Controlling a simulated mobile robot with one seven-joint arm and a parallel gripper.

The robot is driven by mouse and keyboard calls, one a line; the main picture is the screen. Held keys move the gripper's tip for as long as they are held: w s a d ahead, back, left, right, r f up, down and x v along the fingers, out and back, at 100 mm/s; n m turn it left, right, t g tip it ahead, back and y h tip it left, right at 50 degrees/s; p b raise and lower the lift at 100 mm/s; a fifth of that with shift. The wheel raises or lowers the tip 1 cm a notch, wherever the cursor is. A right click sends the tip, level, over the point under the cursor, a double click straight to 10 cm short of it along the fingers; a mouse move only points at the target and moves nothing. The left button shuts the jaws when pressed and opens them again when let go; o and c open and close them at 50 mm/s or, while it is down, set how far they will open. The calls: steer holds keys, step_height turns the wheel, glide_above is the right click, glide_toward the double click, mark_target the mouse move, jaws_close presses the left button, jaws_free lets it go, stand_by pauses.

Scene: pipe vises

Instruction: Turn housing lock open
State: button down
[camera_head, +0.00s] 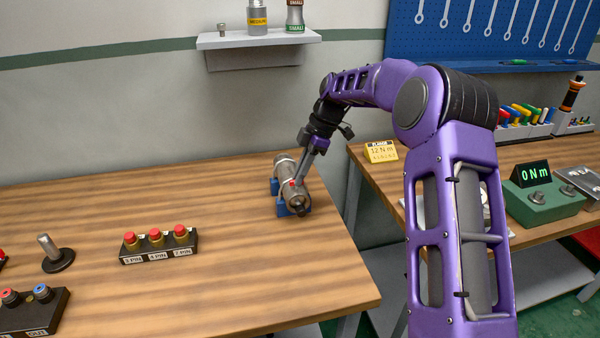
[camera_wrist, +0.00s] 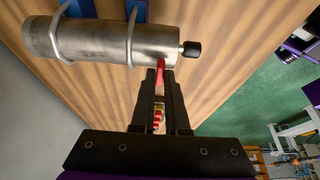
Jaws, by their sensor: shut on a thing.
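The housing is a grey metal cylinder (camera_head: 288,178) lying in a blue vise cradle (camera_head: 292,207) near the right end of the left wooden table. In the wrist view the cylinder (camera_wrist: 95,42) runs across the top, under two metal straps, with a black-tipped stem (camera_wrist: 190,49) at its right end. A red lock lever (camera_wrist: 160,73) sits at the cylinder's lower edge near that end. My gripper (camera_wrist: 160,76) has its two black fingers closed around the red lever. In the head view my gripper (camera_head: 298,180) reaches the cylinder from above.
A block with red buttons (camera_head: 158,245), a metal post on a black base (camera_head: 56,255) and another button box (camera_head: 30,310) stand left. A wall shelf (camera_head: 258,40) holds bottles. A second table with a green torque display (camera_head: 540,190) is right. The tabletop around the cradle is clear.

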steer(key=c, duration=0.9)
jaws_free()
steer(key=p+v, duration=0.1)
steer(key=v, duration=1.6)
steer(key=shift+r+p, duration=0.2)
steer(key=shift+p, duration=0.1)
